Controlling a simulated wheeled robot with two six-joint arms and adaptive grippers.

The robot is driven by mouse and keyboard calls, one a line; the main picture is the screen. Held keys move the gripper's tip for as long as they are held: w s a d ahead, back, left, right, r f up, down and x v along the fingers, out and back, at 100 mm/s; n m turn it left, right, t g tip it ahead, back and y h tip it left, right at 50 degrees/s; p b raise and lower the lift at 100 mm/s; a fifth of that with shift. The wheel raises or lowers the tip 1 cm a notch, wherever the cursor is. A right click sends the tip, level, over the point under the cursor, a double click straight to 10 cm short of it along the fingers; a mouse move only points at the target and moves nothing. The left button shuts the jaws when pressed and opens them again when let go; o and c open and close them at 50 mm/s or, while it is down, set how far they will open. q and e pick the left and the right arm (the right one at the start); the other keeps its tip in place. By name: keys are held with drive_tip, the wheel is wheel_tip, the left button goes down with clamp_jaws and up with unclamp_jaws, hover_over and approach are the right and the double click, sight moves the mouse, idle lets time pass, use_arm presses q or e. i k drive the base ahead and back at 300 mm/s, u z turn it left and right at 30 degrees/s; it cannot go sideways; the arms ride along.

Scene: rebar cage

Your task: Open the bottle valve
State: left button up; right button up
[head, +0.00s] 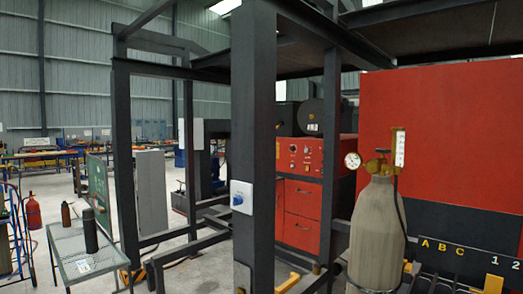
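A grey gas bottle (378,235) stands upright at the right in the head view, in front of a red panel. A brass valve (379,166) sits on its top. A round white gauge (353,160) is on the valve's left side, and an upright white scale tube (400,148) is on its right. A dark hose runs down the bottle's right side. Whether the valve is open or closed cannot be told. Neither of my grippers is in view.
A dark steel post (253,120) with a blue rotary switch (241,197) stands left of the bottle. A lettered rack (455,250) stands right of the bottle. A red cabinet (303,200) is behind.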

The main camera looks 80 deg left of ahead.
sight(382, 151)
drive_tip(key=u, duration=2.3)
